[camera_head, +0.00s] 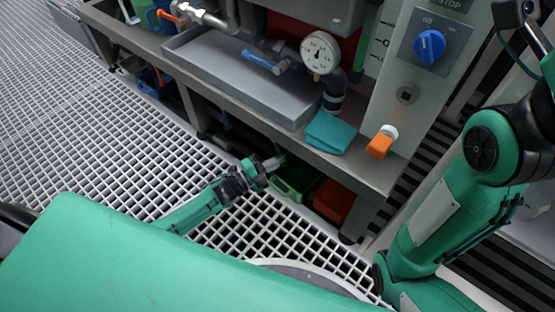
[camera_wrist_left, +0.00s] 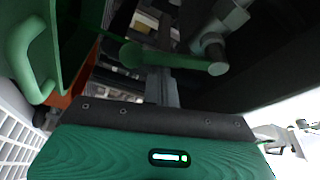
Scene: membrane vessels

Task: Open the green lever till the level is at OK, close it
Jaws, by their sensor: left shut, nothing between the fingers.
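My left gripper (camera_head: 273,163) reaches beneath the front edge of the bench, its fingers shut and empty. In the left wrist view the green lever (camera_wrist_left: 185,61) lies crosswise at the fingertips (camera_wrist_left: 161,75), below a grey pipe fitting (camera_wrist_left: 224,22). The fingers overlap the lever's underside in the picture; I cannot tell whether they touch it. The lever is hidden under the bench in the head view, and its valve setting cannot be told. A white panel strip with tick marks (camera_head: 383,42) shows partly behind the gauge; no OK mark or level is readable. My right gripper is out of sight.
A green bin (camera_head: 297,178) and an orange bin (camera_head: 334,201) stand under the bench close to the left gripper. Above are a grey tray (camera_head: 232,84), a blue-handled valve (camera_head: 257,62), a round gauge (camera_head: 320,52), a teal cloth (camera_head: 330,133) and a blue knob (camera_head: 430,46).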

